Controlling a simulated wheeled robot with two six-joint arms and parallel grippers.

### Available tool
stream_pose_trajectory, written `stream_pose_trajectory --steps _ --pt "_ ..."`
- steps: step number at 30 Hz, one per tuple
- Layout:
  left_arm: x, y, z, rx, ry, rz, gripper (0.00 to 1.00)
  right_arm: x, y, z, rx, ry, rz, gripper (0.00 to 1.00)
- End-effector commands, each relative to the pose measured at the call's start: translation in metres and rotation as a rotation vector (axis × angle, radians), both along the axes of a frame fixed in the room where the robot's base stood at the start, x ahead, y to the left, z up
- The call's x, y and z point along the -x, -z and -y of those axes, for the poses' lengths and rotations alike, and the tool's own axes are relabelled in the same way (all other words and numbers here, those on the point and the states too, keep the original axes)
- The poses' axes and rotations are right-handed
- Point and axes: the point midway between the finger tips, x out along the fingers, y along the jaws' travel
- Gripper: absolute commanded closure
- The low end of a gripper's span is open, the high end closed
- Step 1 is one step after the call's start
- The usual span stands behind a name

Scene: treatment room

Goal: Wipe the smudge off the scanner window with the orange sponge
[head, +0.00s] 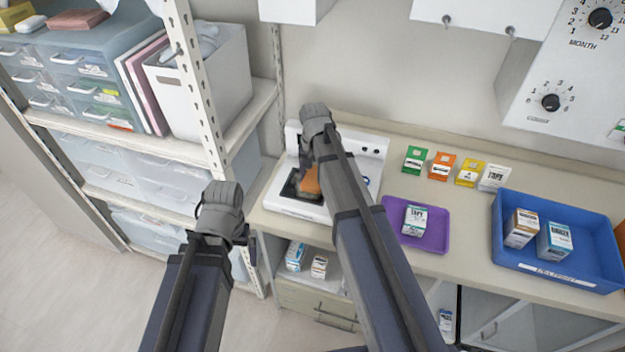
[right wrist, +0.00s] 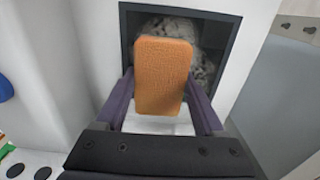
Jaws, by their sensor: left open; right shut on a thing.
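The white scanner (head: 302,211) sits on the counter left of centre in the head view. Its dark window (head: 289,190) is partly hidden by my right arm and the sponge. In the right wrist view the window (right wrist: 127,40) carries a pale grey, mottled smudge (right wrist: 208,38), partly covered by the sponge. My right gripper (right wrist: 163,98) is shut on the orange sponge (right wrist: 164,65), which also shows in the head view (head: 311,181). The sponge is over the window; I cannot tell if it touches. My left gripper (head: 248,247) is open, in front of the shelf unit, away from the scanner.
A purple tray (head: 437,240) with a small box stands right of the scanner. A blue tray (head: 562,277) with two boxes is further right. Several small cartons (head: 440,167) line the back. A metal shelf post (head: 197,90) rises at the left.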

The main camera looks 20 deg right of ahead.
Motion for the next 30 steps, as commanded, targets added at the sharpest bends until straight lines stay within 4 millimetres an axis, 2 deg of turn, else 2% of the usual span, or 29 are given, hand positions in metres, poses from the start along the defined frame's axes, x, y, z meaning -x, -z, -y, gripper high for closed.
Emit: stream_pose_trajectory --steps 5,19,30 --pt "0.0 0.0 0.0 0.0 0.0 0.0 0.0 -0.004 0.0 0.002 0.002 0.001 0.003 0.74" --pt "0.0 -0.002 0.0 0.0 0.0 0.0 0.0 -0.03 -0.002 0.02 0.002 0.001 0.002 0.74" --pt "0.0 0.0 0.0 0.0 0.0 0.0 0.0 -0.036 0.0 0.011 0.001 -0.001 0.002 0.74"
